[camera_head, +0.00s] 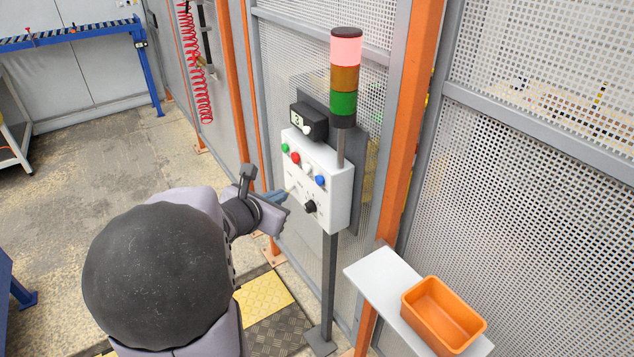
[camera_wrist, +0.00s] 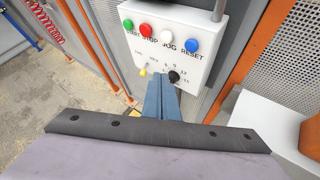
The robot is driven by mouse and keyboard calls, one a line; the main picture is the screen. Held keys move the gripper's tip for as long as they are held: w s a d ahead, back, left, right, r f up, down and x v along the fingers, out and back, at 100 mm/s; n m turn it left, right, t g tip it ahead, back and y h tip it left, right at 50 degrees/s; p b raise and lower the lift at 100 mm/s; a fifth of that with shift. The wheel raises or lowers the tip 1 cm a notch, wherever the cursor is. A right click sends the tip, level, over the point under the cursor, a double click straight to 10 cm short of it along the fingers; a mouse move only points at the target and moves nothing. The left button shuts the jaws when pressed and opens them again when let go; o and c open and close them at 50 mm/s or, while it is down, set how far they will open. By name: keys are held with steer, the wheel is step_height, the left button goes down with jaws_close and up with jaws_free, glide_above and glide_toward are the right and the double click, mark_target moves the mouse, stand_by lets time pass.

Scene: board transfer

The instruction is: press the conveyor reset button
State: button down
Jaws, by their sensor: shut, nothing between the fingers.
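The white control box (camera_head: 338,205) stands on a grey post with a row of green, red, white and blue buttons. The blue button (camera_head: 320,181) is at the right end; in the wrist view the blue button (camera_wrist: 191,45) sits above the word RESET. The other buttons there are green (camera_wrist: 128,25), red (camera_wrist: 146,30) and white (camera_wrist: 167,36), over START, STOP and JOG. A black knob (camera_wrist: 174,76) and a small yellow selector (camera_wrist: 143,72) are below. My gripper (camera_wrist: 161,80) is shut and empty, its tips appearing below the button row near the knob. Contact cannot be told.
A stack light (camera_head: 345,78) with its red top lit rises behind the box. A black display (camera_head: 308,120) sits above the box. An orange bin (camera_head: 445,315) rests on a white shelf (camera_head: 385,280) at the right. Mesh fencing and an orange post (camera_head: 403,130) stand behind.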

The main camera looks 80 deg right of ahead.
steer(key=s+d+b, duration=0.1)
steer(key=s+d, duration=0.3)
steer(key=shift+s+d+b, duration=0.3)
steer(key=shift+b, duration=0.1)
steer(key=shift+s+d, duration=0.1)
steer(key=shift+s, duration=0.05)
stand_by(2.0)
steer(key=shift+s+d+b, duration=0.15)
steer(key=shift+d+b, duration=0.05)
steer(key=shift+b, duration=0.15)
steer(key=shift+s+d, duration=0.3)
stand_by(1.1)
steer(key=shift+w+a, duration=0.6)
steer(key=shift+w+a, duration=0.1)
steer(key=shift+w+a+p, duration=0.3)
steer(key=shift+w+a, duration=1.35)
steer(key=shift+a, duration=0.05)
